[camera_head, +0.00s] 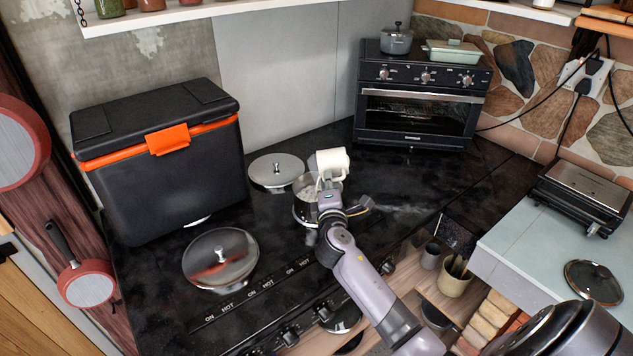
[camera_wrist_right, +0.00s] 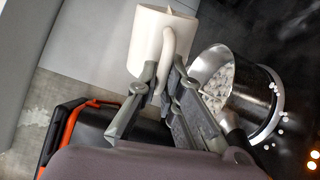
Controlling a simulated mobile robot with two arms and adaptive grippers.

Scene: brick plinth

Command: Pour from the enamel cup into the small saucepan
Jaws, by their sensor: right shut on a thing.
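The cream-white enamel cup (camera_head: 332,160) is in my right gripper (camera_head: 329,187), which is shut on its handle. The cup is tipped over on its side above the far right edge of the small saucepan (camera_head: 301,212). In the right wrist view the cup (camera_wrist_right: 158,42) hangs between the fingertips (camera_wrist_right: 158,82), with the handle between them; its inside is hidden. The steel saucepan (camera_wrist_right: 268,105) stands beside it there and holds whitish pieces (camera_wrist_right: 225,82). Several white bits (camera_wrist_right: 283,119) lie outside the pan. My left gripper is not in view.
A black cooler (camera_head: 160,165) stands at left, a toaster oven (camera_head: 420,101) at back right. The dark top right of the saucepan is mostly clear.

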